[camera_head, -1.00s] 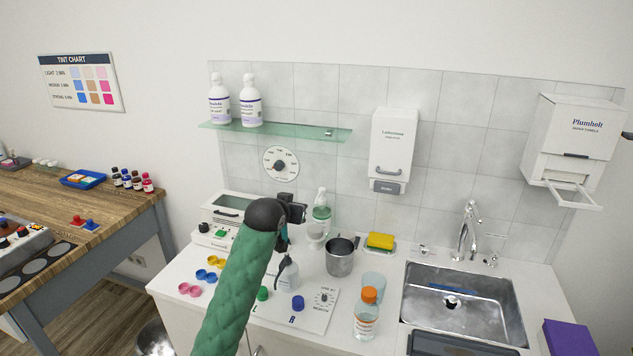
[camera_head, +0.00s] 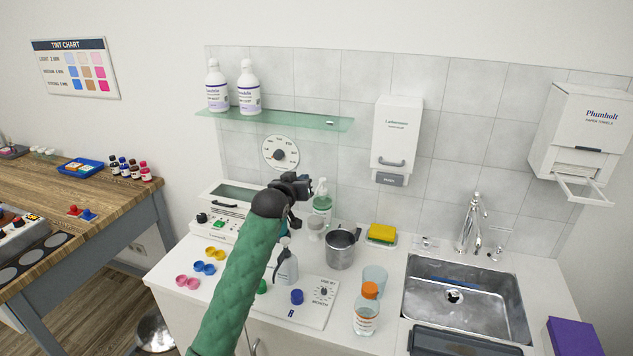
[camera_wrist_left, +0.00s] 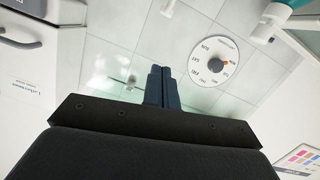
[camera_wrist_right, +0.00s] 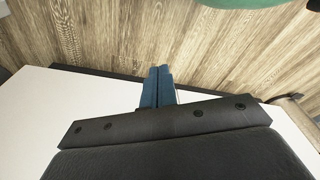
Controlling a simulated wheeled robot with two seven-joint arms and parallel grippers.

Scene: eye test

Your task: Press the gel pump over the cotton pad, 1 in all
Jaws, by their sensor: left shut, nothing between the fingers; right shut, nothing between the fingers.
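The gel pump (camera_head: 322,205), a clear bottle with green contents and a white pump head, stands at the back of the white counter against the tiles. A small pale stand or cup (camera_head: 315,226) is just in front of it; I cannot tell whether the cotton pad is on it. My left gripper (camera_head: 304,183) is shut and empty, in the air just left of the pump head in the picture; its depth gap is unclear. My right gripper (camera_wrist_right: 160,75) is shut and empty, away from the pump.
A metal jug (camera_head: 341,250), a yellow sponge (camera_head: 382,232) and a white spray bottle (camera_head: 286,268) stand nearby. A glass shelf (camera_head: 300,121) with two bottles is above. An orange-capped bottle (camera_head: 367,312) and the sink (camera_head: 470,300) are to the right.

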